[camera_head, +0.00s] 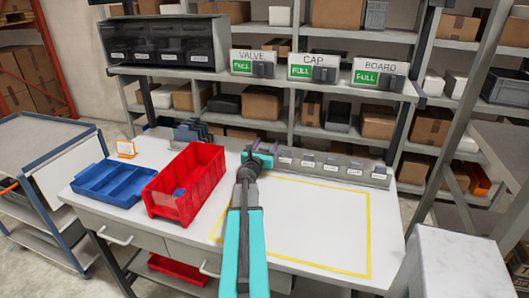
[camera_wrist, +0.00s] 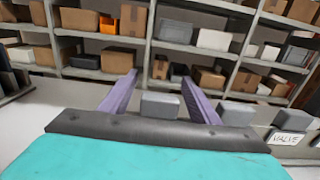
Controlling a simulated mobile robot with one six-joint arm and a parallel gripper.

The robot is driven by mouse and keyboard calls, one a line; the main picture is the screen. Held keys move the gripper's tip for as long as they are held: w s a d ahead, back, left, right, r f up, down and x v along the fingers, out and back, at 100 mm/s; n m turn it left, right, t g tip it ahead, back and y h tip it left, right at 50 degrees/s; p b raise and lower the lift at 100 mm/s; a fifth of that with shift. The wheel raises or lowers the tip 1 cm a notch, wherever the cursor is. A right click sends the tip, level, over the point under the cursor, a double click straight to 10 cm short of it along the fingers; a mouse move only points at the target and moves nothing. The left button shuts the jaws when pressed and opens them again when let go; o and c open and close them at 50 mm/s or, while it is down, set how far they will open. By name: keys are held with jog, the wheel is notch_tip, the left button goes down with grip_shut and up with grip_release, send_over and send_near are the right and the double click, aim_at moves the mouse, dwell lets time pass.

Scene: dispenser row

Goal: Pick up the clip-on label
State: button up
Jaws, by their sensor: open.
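My gripper (camera_head: 262,149) is at the back of the white worktable, just left of a row of grey holders (camera_head: 333,167) with small white labels. In the wrist view its two purple fingers (camera_wrist: 157,78) are apart, with nothing clearly held. A small grey block (camera_wrist: 160,106) shows between the fingers; I cannot tell its depth. Another grey block (camera_wrist: 237,114) is to its right, and a white label reading VALVE (camera_wrist: 288,138) is at the right edge. I cannot tell which of these is the clip-on label.
A red bin (camera_head: 187,182) and a blue tray (camera_head: 108,186) stand on the table's left. A small orange-framed card (camera_head: 126,149) stands behind the tray. A yellow-outlined area (camera_head: 310,225) on the right is clear. Shelf signs read VALVE (camera_head: 252,62), CAP (camera_head: 313,66) and BOARD (camera_head: 379,73).

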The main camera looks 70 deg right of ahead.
dwell(0.4)
jog(key=c, duration=1.1)
jog(key=shift+r, duration=0.2)
jog(key=a+r, duration=0.4)
jog(key=a, duration=0.7)
jog(key=shift+s+r, duration=0.25)
jog(key=shift+a+p, duration=0.2)
jog(key=shift+p, duration=0.35)
jog(key=a+p, duration=0.4)
jog(key=p, duration=0.8)
jog(key=shift+r, duration=0.1)
